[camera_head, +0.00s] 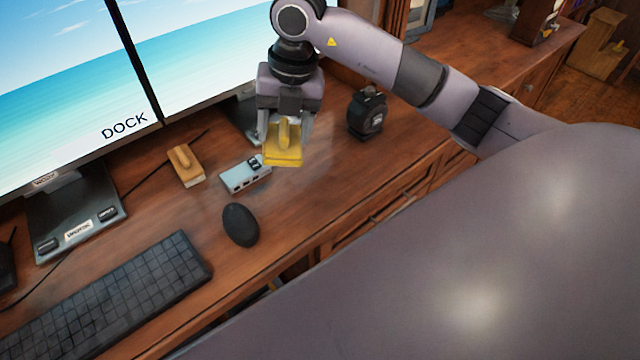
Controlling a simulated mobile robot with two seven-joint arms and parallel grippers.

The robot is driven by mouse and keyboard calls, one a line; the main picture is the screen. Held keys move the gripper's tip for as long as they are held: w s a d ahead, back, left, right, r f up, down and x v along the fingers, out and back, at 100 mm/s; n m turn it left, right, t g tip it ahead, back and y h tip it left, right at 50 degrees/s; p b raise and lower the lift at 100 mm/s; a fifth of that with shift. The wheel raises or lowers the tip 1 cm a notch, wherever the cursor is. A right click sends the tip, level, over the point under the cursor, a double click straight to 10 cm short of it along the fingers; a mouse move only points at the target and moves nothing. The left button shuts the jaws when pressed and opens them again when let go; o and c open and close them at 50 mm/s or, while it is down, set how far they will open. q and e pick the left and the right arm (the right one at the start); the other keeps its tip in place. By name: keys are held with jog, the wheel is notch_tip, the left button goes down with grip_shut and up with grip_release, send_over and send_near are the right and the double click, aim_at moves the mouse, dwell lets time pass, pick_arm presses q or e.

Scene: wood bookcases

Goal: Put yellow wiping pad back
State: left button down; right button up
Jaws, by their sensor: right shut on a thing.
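The yellow wiping pad (284,157) is in my right gripper (285,138), which comes in from the upper right. The gripper is shut on the pad's raised handle, with its fingers on either side. The pad appears above the wooden desk, between a small light-blue box and a black device; I cannot tell whether it touches the desk. My left gripper is not in view.
Two monitors (70,90) stand behind. Desk right of the mouse is clear.

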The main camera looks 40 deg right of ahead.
jog(key=d+r+m+g+h, duration=0.1)
jog(key=d+r+m+h, duration=0.15)
jog(key=d, duration=0.45)
jog(key=shift+n+y, duration=0.25)
jog(key=shift+y, duration=0.2)
notch_tip(320, 180, down, 19)
jog(key=shift+r+b, duration=0.1)
jog(key=shift+b, duration=0.2)
jog(key=o, duration=0.9)
jog(key=shift+o, duration=0.2)
notch_tip(320, 180, up, 12)
jog(key=shift+b, duration=0.35)
jog(key=shift+a, duration=0.1)
